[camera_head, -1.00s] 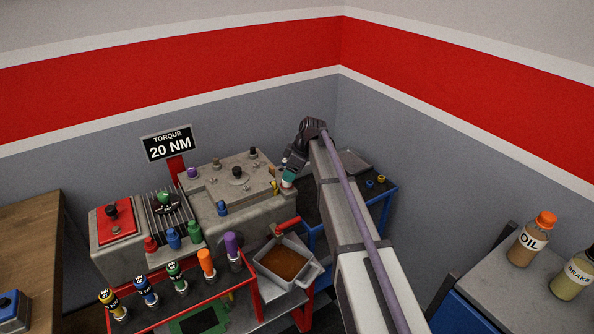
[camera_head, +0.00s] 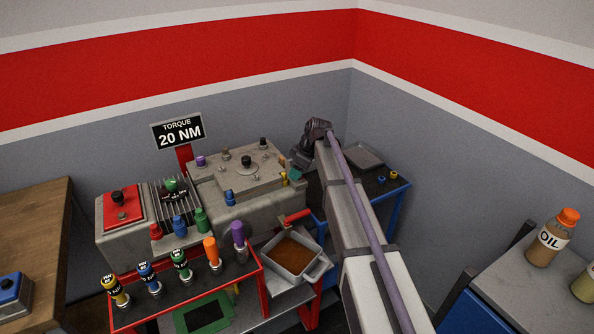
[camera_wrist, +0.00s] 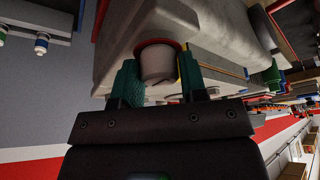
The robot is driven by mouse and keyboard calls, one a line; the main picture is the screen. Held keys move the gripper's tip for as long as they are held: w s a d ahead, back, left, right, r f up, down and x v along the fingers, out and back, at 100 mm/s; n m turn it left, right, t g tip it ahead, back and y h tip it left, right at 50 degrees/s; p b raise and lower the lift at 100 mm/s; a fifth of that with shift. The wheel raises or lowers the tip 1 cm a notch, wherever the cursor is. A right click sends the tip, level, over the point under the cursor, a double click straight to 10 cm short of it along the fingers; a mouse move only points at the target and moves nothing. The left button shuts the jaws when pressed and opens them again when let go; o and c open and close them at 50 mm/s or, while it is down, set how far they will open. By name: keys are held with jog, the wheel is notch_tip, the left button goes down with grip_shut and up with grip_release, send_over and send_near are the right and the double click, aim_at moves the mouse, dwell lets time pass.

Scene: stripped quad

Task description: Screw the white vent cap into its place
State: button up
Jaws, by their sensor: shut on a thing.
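The white vent cap (camera_wrist: 157,63) sits between the green fingers of my gripper (camera_wrist: 157,78) in the wrist view. My gripper is shut on it. A red ring (camera_wrist: 172,43) shows just behind the cap, against the grey housing (camera_wrist: 125,48); whether the cap touches it or is seated, I cannot tell. In the head view my gripper (camera_head: 296,173) is at the right end of the grey housing (camera_head: 260,212), beside its yellow fitting. The cap cannot be made out there.
A grey drain pan (camera_head: 318,272) with brown fluid stands below the housing, near a red handle (camera_head: 297,217). A red rack (camera_head: 255,273) holds several coloured tools in front. A blue-framed cart (camera_head: 387,214) stands behind my arm. Bottles (camera_head: 556,238) stand at right.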

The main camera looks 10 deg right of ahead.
jog(key=shift+c, duration=0.5)
jog(key=shift+s+m, duration=0.1)
jog(key=shift+m, duration=0.5)
jog(key=shift+m+t, duration=0.3)
jog(key=shift+m, duration=0.1)
jog(key=shift+m+h, duration=0.5)
jog(key=shift+m, duration=0.5)
jog(key=shift+t, duration=0.3)
jog(key=shift+m, duration=0.6)
jog(key=shift+m+h, duration=0.4)
jog(key=shift+m, duration=0.1)
jog(key=shift+t, duration=0.3)
